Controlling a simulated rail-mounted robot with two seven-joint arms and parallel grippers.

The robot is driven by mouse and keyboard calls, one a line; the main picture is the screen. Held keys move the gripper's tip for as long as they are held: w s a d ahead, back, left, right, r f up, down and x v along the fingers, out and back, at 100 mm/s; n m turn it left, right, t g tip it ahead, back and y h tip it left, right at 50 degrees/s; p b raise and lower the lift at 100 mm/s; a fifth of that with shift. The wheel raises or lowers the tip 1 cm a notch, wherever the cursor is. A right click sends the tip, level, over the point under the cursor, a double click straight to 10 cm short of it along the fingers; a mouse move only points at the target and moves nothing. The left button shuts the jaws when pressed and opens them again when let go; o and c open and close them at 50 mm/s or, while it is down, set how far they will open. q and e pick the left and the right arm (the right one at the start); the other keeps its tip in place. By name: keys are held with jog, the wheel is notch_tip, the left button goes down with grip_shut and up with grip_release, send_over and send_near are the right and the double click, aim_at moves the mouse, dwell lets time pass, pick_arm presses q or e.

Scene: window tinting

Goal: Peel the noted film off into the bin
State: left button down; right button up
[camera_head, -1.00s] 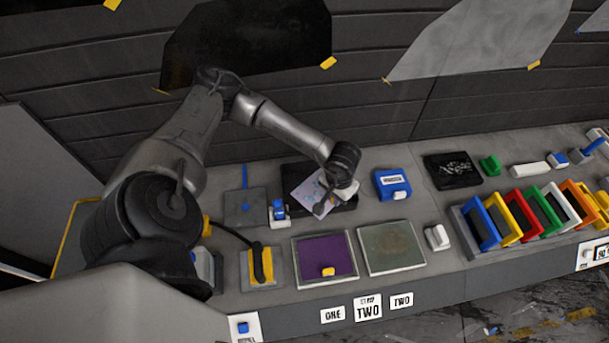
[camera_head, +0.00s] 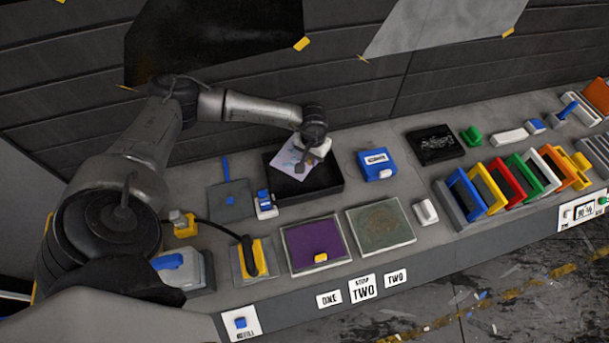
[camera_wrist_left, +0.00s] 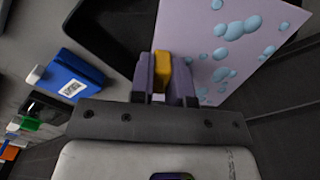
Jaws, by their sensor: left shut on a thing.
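My left gripper (camera_head: 304,163) is shut on the yellow tab (camera_wrist_left: 163,66) of a pale lilac film with blue bubbles (camera_head: 290,155). It holds the film over the back left of the black bin (camera_head: 332,182). In the wrist view the film (camera_wrist_left: 205,25) hangs beside the fingers (camera_wrist_left: 165,78), with the dark bin (camera_wrist_left: 112,32) around it. Whether the film touches the bin cannot be told. On the bench are a framed purple panel (camera_head: 312,238) with a yellow tab (camera_head: 321,257) and a framed greenish-grey panel (camera_head: 380,226) without a visible tab. My right gripper is not in view.
A rack of coloured frames (camera_head: 507,183) is at the right. A wall stands behind the bench.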

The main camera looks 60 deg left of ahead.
pick_arm(q)
jog(key=shift+f+b, duration=0.7)
jog(key=shift+f, duration=1)
jog(key=c, duration=1)
grip_release()
notch_tip(320, 180, up, 12)
jog(key=shift+r+b, duration=0.25)
jog(key=shift+b, duration=0.25)
jog(key=shift+r, duration=0.7)
